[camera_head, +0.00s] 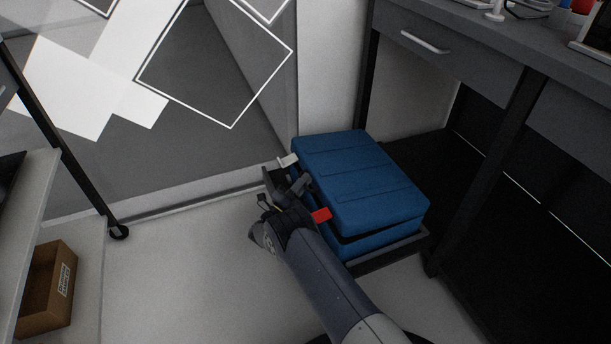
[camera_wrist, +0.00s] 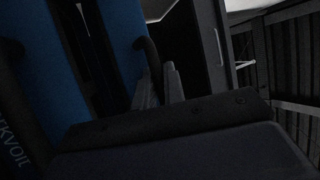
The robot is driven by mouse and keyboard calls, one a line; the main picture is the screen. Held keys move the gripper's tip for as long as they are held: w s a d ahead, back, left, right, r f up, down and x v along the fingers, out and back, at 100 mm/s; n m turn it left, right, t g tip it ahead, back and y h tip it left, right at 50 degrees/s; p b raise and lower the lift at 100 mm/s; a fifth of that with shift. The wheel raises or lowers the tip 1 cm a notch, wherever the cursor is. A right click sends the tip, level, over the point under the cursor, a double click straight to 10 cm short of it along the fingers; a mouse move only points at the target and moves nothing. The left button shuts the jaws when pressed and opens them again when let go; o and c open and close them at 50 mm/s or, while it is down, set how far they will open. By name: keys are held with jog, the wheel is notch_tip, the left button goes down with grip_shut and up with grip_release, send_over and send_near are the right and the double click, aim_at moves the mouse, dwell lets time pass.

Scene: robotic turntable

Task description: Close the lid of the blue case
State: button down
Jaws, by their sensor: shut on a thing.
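The blue case (camera_head: 362,180) lies on a dark low base beside the desk. Its lid is down close over the lower part, with a dark gap between them along the near edge. A white tab (camera_head: 287,160) and a red tab (camera_head: 321,215) stick out on its left side. My gripper (camera_head: 288,183) is at that left side, between the tabs. In the wrist view the fingers (camera_wrist: 160,84) are closed around a dark curved piece (camera_wrist: 150,58), which looks like a handle on the case. Two blue parts (camera_wrist: 124,40) show there with a dark gap between them. The exact contact is dim.
A grey desk (camera_head: 470,62) with a drawer stands behind and right of the case, its dark leg (camera_head: 470,170) close by. A grey partition is at the back left. A cardboard box (camera_head: 48,290) sits at lower left. The pale floor left of my arm is clear.

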jog(key=shift+f, duration=0.55)
jog(key=c, duration=1.8)
grip_release()
jog(key=shift+r, duration=0.1)
jog(key=shift+o, duration=0.2)
jog(key=shift+a, duration=0.1)
jog(key=p+v, duration=0.1)
jog(key=v, duration=0.9)
jog(key=shift+s+a+f+p, duration=0.2)
jog(key=shift+s+p, duration=0.05)
jog(key=shift+p, duration=0.05)
jog(key=shift+f, duration=0.15)
